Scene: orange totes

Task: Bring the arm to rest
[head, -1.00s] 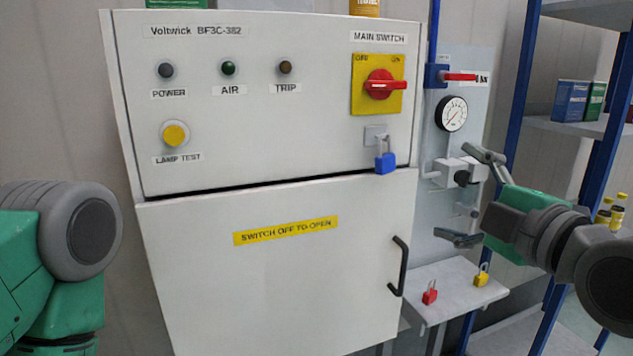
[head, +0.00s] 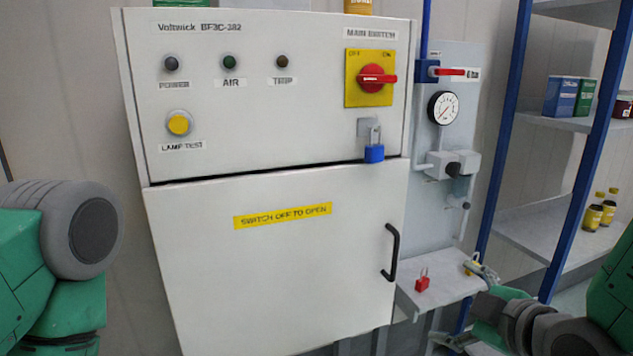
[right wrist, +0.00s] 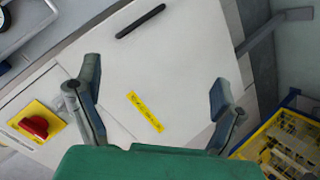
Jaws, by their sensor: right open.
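My right gripper (head: 462,306) is open at the lower right of the head view, in front of the small shelf with the padlocks. Its upper finger overlaps the yellow padlock (head: 468,267) in the picture; I cannot tell if they touch. In the right wrist view the two fingers (right wrist: 155,90) stand wide apart with nothing between them, and the cabinet door (right wrist: 165,65) shows beyond. My left arm shows at the left edge of the head view; its gripper is out of view.
The cabinet (head: 270,270) is shut. Its red main switch (head: 372,78) points to ON. A blue padlock (head: 374,153) hangs below it. A red padlock (head: 422,284) sits on the small shelf (head: 440,296). Blue-framed shelving (head: 575,160) stands right. A yellow crate (right wrist: 285,140) shows in the wrist view.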

